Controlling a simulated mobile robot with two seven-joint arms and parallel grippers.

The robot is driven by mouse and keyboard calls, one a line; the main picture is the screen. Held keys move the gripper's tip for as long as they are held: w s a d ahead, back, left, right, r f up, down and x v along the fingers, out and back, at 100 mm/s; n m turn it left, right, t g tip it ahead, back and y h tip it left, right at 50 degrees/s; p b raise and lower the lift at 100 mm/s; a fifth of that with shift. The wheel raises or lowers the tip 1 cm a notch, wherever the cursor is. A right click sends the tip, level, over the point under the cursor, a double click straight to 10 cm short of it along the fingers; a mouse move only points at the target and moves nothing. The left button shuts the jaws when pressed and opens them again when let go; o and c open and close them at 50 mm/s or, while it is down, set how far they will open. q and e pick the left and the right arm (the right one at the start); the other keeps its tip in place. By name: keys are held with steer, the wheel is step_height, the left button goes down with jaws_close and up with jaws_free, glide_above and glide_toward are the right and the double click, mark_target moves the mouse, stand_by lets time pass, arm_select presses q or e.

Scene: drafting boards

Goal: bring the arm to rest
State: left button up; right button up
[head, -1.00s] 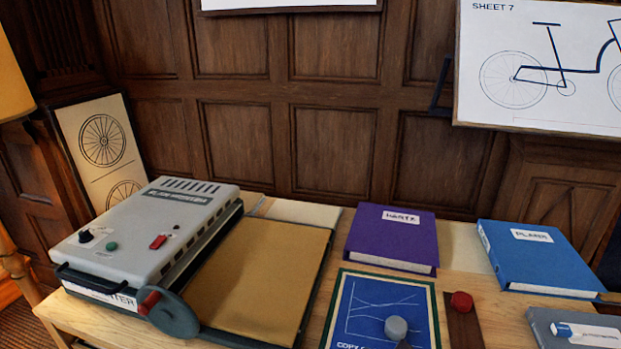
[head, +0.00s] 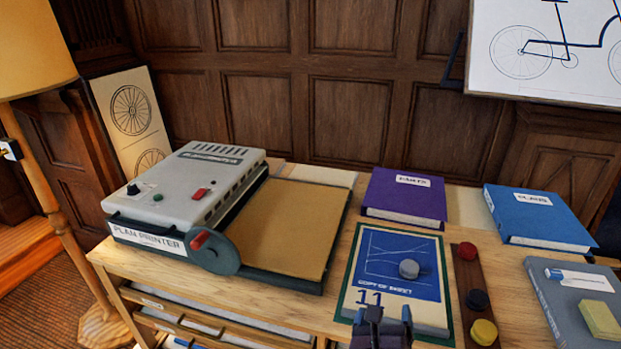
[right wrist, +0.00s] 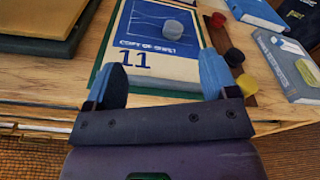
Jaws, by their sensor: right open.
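My right gripper (head: 382,318) shows at the bottom of the head view, in front of the near edge of the wooden table (head: 278,308). In the right wrist view its two blue fingers (right wrist: 160,80) are spread apart with nothing between them. Beyond the fingers lies a pad with a blue chart sheet (head: 392,262) marked 11, with a grey round knob (head: 409,269) on it. The pad also shows in the right wrist view (right wrist: 150,62). My left gripper is in neither view.
A grey plan printer (head: 185,195) with a tan bed (head: 280,230) stands at the left. Purple (head: 405,197) and blue (head: 540,215) binders lie at the back. A dark strip (head: 466,285) holds red, dark and yellow knobs. A grey book (head: 560,300) carries a yellow block (head: 600,320). A lamp (head: 35,60) stands left.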

step_height(320, 180, up, 5)
steer(key=a+n+t+y, duration=0.2)
steer(key=n+t+y, duration=0.35)
steer(key=n, duration=0.95)
steer(key=s+d+f+n+g, duration=0.5)
steer(key=s+d+f+n, duration=0.2)
steer(key=s+f+n, duration=0.3)
steer(key=s+d+f+n+g, duration=0.5)
steer(key=s+d+f+n, duration=0.3)
steer(key=s+f+n, duration=0.1)
steer(key=shift+s+f+n, duration=0.4)
steer(key=shift+f+n, duration=0.05)
steer(key=shift+n, duration=0.45)
steer(key=shift+d+g+h, duration=0.1)
steer(key=shift+g+h, duration=0.15)
